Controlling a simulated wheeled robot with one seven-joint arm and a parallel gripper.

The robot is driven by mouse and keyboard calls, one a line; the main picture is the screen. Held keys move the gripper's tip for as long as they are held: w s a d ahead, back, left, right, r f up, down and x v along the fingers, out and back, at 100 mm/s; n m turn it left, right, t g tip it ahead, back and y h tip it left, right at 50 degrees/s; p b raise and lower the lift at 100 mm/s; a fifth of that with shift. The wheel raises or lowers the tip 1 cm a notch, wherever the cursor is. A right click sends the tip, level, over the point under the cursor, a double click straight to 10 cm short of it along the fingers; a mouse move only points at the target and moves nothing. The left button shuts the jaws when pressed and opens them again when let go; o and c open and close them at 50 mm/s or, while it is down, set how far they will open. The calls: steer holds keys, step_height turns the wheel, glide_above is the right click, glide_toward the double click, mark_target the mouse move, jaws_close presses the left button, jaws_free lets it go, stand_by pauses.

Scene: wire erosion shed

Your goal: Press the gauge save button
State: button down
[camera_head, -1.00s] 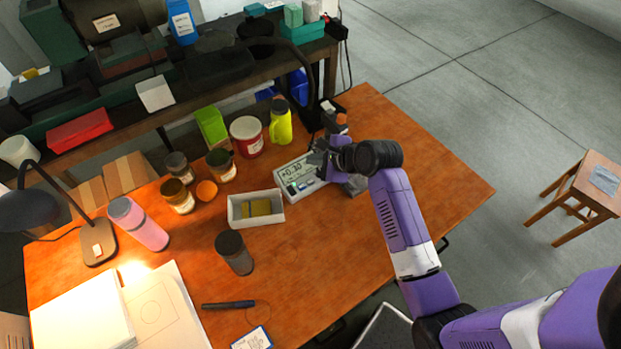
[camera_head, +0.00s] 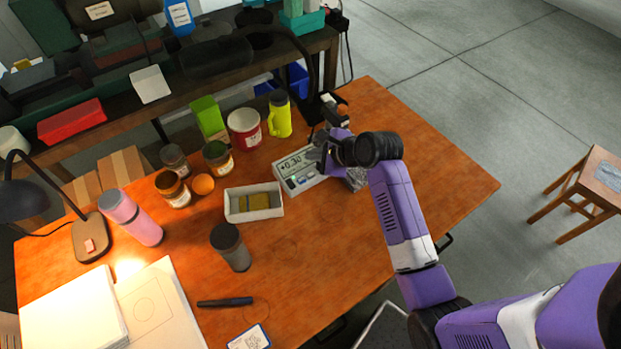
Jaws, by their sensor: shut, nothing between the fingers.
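The gauge readout (camera_head: 291,164) is a pale box on the wooden table, with a display reading about +0.30. A few small buttons (camera_head: 305,178), one blue and one green, show on its front part. I cannot read which one is the save button. My gripper (camera_head: 322,160) is at the right end of the gauge box, close to or over it. It is shut and holds nothing. My wrist hides part of the box's right side, and I cannot tell whether the fingertips touch it.
A white open box (camera_head: 237,213) with a yellowish block stands just left of the gauge. A red tin (camera_head: 243,131), a yellow bottle (camera_head: 280,116) and several jars stand behind and left. A grey metal block (camera_head: 355,178) is beside my wrist. The table's right part is clear.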

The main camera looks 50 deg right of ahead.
mark_target(313, 176)
step_height(313, 176, down, 4)
steer(key=b, duration=0.3)
steer(key=shift+r, duration=0.2)
steer(key=shift+f+b, duration=0.5)
steer(key=shift+f, duration=0.6)
steer(key=shift+f, duration=0.1)
stand_by(0.8)
steer(key=shift+f, duration=0.3)
steer(key=shift+f, duration=0.4)
stand_by(0.8)
steer(key=shift+r, duration=0.1)
steer(key=shift+r+p, duration=0.7)
steer(key=shift+p, duration=0.5)
